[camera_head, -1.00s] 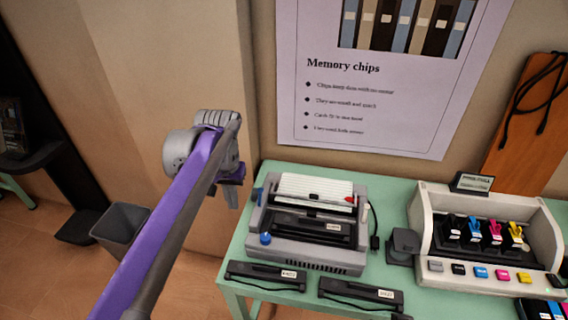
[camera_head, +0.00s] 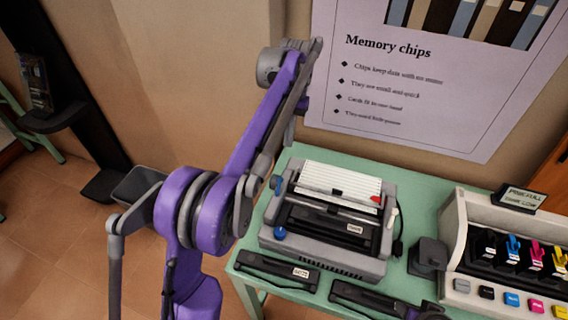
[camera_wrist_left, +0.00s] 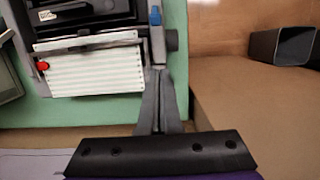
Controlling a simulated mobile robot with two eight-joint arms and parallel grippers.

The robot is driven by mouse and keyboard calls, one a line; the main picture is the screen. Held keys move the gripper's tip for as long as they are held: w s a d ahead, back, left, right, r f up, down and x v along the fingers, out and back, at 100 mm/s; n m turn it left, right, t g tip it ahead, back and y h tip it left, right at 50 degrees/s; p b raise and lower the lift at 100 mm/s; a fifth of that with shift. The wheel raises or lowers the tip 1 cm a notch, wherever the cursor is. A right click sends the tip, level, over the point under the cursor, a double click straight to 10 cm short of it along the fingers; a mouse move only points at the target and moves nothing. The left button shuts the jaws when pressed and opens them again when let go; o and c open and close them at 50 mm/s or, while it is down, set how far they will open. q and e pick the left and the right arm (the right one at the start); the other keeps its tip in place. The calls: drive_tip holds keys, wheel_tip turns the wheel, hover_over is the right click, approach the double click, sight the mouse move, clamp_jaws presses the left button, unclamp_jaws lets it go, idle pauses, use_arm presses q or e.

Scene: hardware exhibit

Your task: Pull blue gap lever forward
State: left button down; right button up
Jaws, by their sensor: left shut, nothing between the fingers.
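The printer (camera_head: 328,218) stands on the green table with striped paper in its top. A small blue lever (camera_head: 276,184) shows on its left side near the back, and a round blue knob (camera_head: 279,233) sits at its front left corner. In the left wrist view a blue piece (camera_wrist_left: 155,15) shows beside the printer's side, beyond the fingertips; I cannot tell which one it is. My left gripper (camera_wrist_left: 157,76) is shut and empty, close to the printer's side and the paper's edge. In the head view my own arm hides its fingers. My right gripper is not clearly seen.
Two dark labelled cartridges (camera_head: 276,270) lie along the green table's (camera_head: 433,188) front edge. A beige ink unit (camera_head: 470,217) with coloured cartridges stands on the right. A grey bin (camera_head: 137,186) stands on the floor at left. The wall poster (camera_head: 420,100) is behind.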

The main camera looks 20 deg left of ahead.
sight(285, 175)
use_arm(q)
drive_tip(key=f, duration=0.3)
drive_tip(key=s+f, duration=0.1)
drive_tip(key=f, duration=0.2)
drive_tip(key=s+f+b, duration=0.1)
drive_tip(key=f, duration=0.3)
drive_tip(key=shift+f, duration=0.1)
drive_tip(key=shift+s+d+r+p, duration=0.1)
drive_tip(key=shift+s+r+p, duration=0.2)
drive_tip(key=shift+s+r, duration=0.95)
drive_tip(key=shift+s, duration=0.35)
